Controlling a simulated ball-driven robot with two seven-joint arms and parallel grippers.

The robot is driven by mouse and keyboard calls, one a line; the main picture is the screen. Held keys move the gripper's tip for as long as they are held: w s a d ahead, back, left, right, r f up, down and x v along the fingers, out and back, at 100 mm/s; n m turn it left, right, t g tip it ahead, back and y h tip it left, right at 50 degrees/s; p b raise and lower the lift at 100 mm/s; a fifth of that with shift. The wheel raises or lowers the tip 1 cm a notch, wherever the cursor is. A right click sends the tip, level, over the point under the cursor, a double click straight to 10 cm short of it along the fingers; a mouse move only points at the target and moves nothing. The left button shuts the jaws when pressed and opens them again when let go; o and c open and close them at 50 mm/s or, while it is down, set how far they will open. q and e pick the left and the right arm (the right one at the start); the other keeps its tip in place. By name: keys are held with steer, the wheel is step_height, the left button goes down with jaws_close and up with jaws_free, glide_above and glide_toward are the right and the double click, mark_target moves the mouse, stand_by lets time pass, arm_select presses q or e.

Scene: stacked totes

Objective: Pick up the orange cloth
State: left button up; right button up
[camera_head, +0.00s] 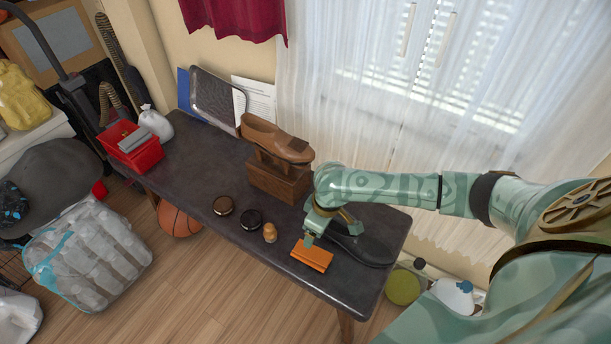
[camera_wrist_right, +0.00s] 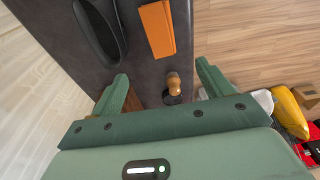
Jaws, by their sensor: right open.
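The orange cloth (camera_head: 312,256) lies folded on the dark table, near its front edge. My right gripper (camera_head: 309,237) is above the table, just behind the cloth in the head view. In the right wrist view the cloth (camera_wrist_right: 157,28) lies ahead of the open fingers (camera_wrist_right: 162,88), not between them. Nothing is held in the gripper. My left gripper is not in view.
A wooden-handled brush (camera_head: 270,232) and round tins (camera_head: 250,219) stand left of the cloth. A dark shoe (camera_head: 362,247) lies right of it. A brown shoe on a wooden box (camera_head: 279,179) stands behind. A red basket (camera_head: 133,150) is at the table's left end.

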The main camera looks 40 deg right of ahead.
steer(key=b, duration=0.5)
glide_above(312, 253)
steer(key=f, duration=0.8)
steer(key=shift+s+d+f, duration=0.15)
steer(key=shift+s+f, duration=0.05)
steer(key=shift+f, duration=0.15)
steer(key=shift+w+f+b, duration=0.25)
steer(key=shift+f+b, duration=0.5)
steer(key=shift+f, duration=0.3)
steer(key=f+b, duration=0.3)
steer(key=f, duration=0.1)
steer(key=shift+s+f+b, duration=0.2)
steer(key=shift+f+b, duration=0.1)
steer(key=shift+b, duration=0.1)
steer(key=shift+w+f, duration=0.15)
steer(key=shift+f, duration=0.1)
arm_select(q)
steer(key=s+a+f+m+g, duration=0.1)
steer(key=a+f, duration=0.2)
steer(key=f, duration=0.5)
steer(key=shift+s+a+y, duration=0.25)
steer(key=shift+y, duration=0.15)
arm_select(e)
steer(key=shift+r, duration=0.15)
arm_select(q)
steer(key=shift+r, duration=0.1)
arm_select(e)
steer(key=c, duration=1.1)
